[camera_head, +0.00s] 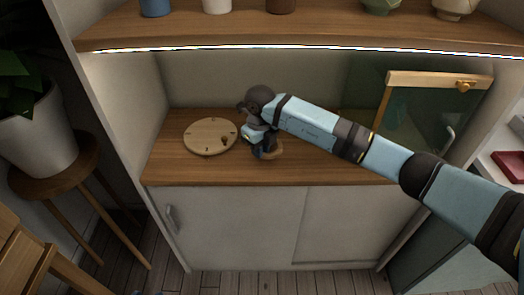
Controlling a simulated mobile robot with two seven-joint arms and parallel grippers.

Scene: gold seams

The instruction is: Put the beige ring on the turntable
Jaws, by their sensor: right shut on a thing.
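The turntable (203,142) is a round, light wooden disc with small dark marks near its rim. It lies on the wooden counter, left of my right gripper. My right gripper (258,150) is low over the counter, just right of the disc. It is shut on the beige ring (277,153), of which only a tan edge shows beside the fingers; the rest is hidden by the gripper. I cannot tell whether the ring touches the counter. A small dark spot (225,141) shows on the disc's right side. My left gripper is not in view.
A shelf (300,35) with a lit front edge overhangs the counter (180,172) and carries several cups and bowls. A green glass panel with a wooden top bar (430,79) stands at the right. A potted plant (35,135) is at the left. The counter's front left is clear.

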